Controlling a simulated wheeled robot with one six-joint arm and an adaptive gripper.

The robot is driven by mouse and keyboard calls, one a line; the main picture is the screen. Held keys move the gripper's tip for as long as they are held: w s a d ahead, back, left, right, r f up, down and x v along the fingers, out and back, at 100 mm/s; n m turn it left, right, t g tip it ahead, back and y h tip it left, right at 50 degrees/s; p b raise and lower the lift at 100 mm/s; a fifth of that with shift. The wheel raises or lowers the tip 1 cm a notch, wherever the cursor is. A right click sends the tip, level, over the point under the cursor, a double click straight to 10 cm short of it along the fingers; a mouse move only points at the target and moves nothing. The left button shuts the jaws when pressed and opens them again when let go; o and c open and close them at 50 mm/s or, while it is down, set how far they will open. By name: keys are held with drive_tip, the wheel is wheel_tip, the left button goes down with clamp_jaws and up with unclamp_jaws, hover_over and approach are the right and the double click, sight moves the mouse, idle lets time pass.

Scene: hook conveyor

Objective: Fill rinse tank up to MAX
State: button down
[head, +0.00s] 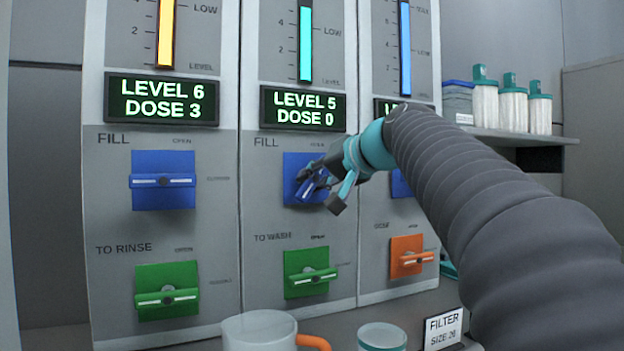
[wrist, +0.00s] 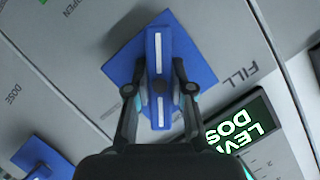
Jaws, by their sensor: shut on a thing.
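The middle panel has a blue FILL valve, with a square blue plate (head: 292,172) and a blue bar handle (head: 309,188). My gripper (head: 322,186) is shut on this handle, which stands tilted in the head view. In the wrist view, my fingers (wrist: 160,88) lie on both sides of the blue handle (wrist: 158,50). The middle display (head: 303,108) reads LEVEL 5, DOSE 0. Above it, a teal level bar (head: 305,45) stands in a scaled gauge; its top is cut off.
The left panel shows LEVEL 6, DOSE 3 (head: 162,100), a level blue handle (head: 162,181) and a green TO RINSE valve (head: 167,298). A green TO WASH valve (head: 310,277) sits below my gripper. My arm partly hides the right panel. A mug (head: 258,330) stands in front.

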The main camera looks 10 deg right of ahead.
idle(0.4)
drive_tip(key=c, duration=1)
unclamp_jaws()
drive_tip(key=v, duration=1.2)
